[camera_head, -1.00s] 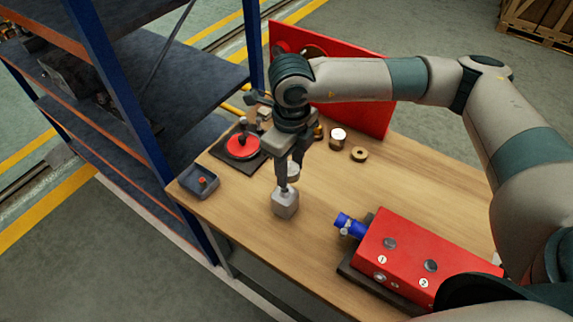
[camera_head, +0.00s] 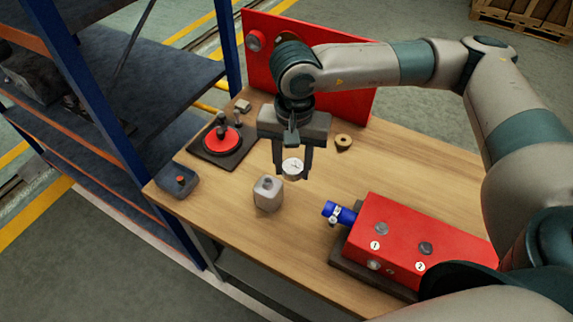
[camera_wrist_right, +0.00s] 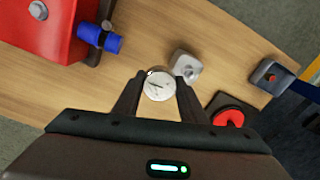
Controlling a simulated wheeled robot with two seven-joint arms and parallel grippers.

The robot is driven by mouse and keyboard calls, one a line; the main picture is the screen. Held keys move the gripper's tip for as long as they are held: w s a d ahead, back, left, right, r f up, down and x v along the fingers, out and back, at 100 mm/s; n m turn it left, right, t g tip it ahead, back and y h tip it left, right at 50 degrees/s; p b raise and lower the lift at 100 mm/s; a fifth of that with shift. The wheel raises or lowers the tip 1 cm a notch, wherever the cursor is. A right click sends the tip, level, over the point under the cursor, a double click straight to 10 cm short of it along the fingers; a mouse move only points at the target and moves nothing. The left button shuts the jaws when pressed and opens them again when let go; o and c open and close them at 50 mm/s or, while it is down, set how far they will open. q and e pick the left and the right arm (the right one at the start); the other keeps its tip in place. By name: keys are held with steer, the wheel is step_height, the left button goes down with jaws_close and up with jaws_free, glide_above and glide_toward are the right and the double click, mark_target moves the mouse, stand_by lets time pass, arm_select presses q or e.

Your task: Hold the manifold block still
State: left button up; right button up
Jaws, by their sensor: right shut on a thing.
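The manifold block, a red box (camera_head: 400,236) with ports labelled 1 and 2, sits on a dark base at the bench's right front. A blue fitting (camera_head: 338,213) sticks out of its left end. The block also shows in the right wrist view (camera_wrist_right: 55,30). My right gripper (camera_head: 293,168) is shut on a round, white-faced gauge (camera_wrist_right: 159,86), held above the bench and apart from the block. A small grey block (camera_head: 268,194) with a knob on top stands below and left of the gauge. My left gripper is not in view.
A red disc (camera_head: 222,139) on a dark plate and a blue-grey tray (camera_head: 177,181) lie at the bench's left. A brass ring (camera_head: 343,142) lies behind the gripper. A red panel (camera_head: 350,100) stands at the back. Bare wood (camera_head: 420,165) is behind the manifold block.

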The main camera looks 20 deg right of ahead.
steer(key=n, duration=0.3)
steer(key=shift+s+d+f+n+b, duration=0.2)
steer(key=shift+s+d+n+b, duration=0.1)
steer(key=shift+b, duration=0.05)
steer(key=n, duration=0.3)
steer(key=shift+s+d+n, duration=0.25)
steer(key=shift+d+n, duration=0.05)
